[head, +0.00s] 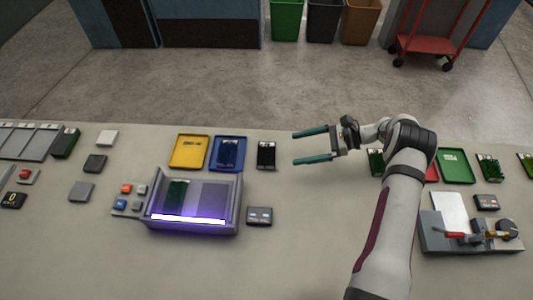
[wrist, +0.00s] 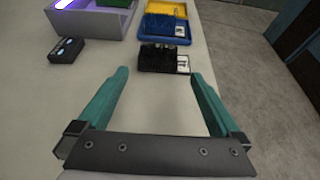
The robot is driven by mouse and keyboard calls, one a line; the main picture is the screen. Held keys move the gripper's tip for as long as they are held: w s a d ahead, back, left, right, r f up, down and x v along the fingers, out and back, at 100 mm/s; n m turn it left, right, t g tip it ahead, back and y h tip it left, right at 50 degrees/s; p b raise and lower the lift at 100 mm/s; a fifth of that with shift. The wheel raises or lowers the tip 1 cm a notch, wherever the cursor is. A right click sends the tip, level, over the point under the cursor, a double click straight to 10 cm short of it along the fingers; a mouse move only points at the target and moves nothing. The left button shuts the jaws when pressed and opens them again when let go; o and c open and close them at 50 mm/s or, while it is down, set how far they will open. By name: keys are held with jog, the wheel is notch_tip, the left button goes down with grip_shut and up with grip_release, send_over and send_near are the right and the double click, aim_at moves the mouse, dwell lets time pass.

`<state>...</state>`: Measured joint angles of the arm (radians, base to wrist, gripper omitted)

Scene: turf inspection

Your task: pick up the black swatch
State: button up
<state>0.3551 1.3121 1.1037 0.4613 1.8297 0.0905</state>
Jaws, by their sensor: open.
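The black swatch (head: 266,156) lies on the table just right of the blue tray, with a white label at its far end. In the wrist view the swatch (wrist: 158,57) looks like a dark tufted piece, its white label on the right. My gripper (head: 294,148) is open and empty, its teal fingers spread and pointing left toward the swatch. In the wrist view the swatch is just beyond the fingertips (wrist: 159,73), roughly centred between them and apart from both.
The blue tray (head: 243,153) holds a blue swatch; the yellow tray (head: 205,153) is beside it. A lit inspection box (head: 237,222) with a green swatch inside and a small dark device (head: 259,216) stand nearer. A green swatch (head: 375,160) is partly behind my arm.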

aim_at(273, 154)
jog(key=x, duration=0.8)
jog(key=shift+s+a+f, duration=0.2)
jog(key=shift+a, duration=0.05)
jog(key=c, duration=1)
jog(key=shift+r, duration=0.15)
jog(key=shift+r, duration=0.35)
notch_tip(273, 154, up, 3)
jog(key=shift+f, duration=0.1)
jog(key=s+d+r, duration=0.3)
jog(key=d+r, duration=0.4)
jog(key=d, duration=0.4)
jog(key=s+r+m+t+h, duration=0.1)
jog(key=s+r+m+t, duration=0.1)
jog(key=r, duration=0.8)
jog(key=s+r+m+t+h, duration=0.1)
jog(key=s+r+m+t, duration=0.2)
jog(key=r, duration=0.8)
jog(key=m+t, duration=0.2)
jog(key=t, duration=0.1)
jog(key=shift+s+m+h, duration=0.2)
jog(key=shift+m+h, duration=0.1)
jog(key=shift+h, duration=0.1)
